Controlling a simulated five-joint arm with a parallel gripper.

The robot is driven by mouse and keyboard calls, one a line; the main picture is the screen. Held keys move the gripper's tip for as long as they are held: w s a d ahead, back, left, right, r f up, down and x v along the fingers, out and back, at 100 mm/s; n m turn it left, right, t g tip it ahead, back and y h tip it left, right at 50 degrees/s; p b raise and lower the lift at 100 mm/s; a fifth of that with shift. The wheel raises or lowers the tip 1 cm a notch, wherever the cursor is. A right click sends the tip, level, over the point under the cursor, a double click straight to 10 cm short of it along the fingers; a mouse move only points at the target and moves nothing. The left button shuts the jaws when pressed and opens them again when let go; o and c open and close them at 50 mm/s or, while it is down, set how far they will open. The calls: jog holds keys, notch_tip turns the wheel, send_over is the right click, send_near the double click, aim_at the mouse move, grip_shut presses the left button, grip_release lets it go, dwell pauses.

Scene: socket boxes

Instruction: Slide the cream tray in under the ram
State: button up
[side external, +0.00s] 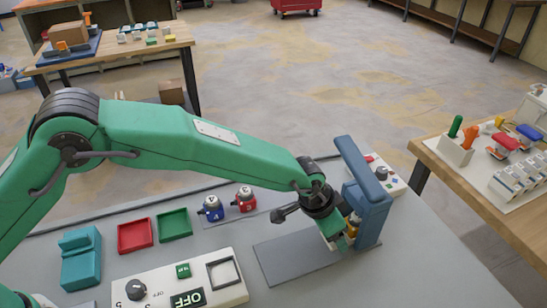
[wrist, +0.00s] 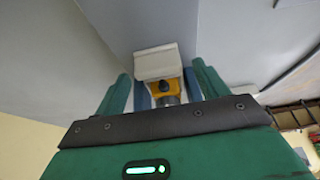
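The cream tray (wrist: 158,62) shows in the wrist view as a pale block just beyond my fingertips. A yellow part with a dark round centre (wrist: 165,86) overlaps its lower edge. My gripper (wrist: 162,72) has its two green fingers apart, with gaps between them and the tray. In the side view my gripper (side external: 338,238) is low at the blue press (side external: 368,205), over the grey plate. The press's upright and top arm stand right beside it. My gripper and the press mostly hide the tray and ram there, so whether the tray is under the ram cannot be told.
A white control panel (side external: 180,281) with a knob and an OFF sign lies in front. Red (side external: 135,235) and green (side external: 174,224) trays, a teal block (side external: 81,260) and two small bottles (side external: 212,209) stand left. The grey plate (side external: 290,262) is bare left of my gripper.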

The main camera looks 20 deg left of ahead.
jog(key=shift+s+r, duration=0.1)
jog(key=shift+r, duration=0.05)
jog(key=v, duration=0.7)
jog(key=shift+r, duration=0.25)
jog(key=shift+a, duration=0.1)
jog(key=s+a+r+n, duration=0.1)
jog(key=s+a+r, duration=0.1)
jog(key=a+r, duration=0.5)
jog(key=s+a+r+n+t+y, duration=0.1)
jog(key=a+r+n, duration=0.15)
jog(key=a, duration=0.75)
jog(key=s+a+r+n, duration=0.1)
jog(key=s+a+r, duration=0.1)
jog(key=a+r, duration=0.55)
jog(key=s+a+f+n+t+y, duration=0.1)
jog(key=s+a+n, duration=0.3)
jog(key=s+a, duration=1.3)
jog(key=shift+s+a+f+y, duration=0.2)
jog(key=shift+a+f+y, duration=0.05)
jog(key=shift+f+y, duration=0.4)
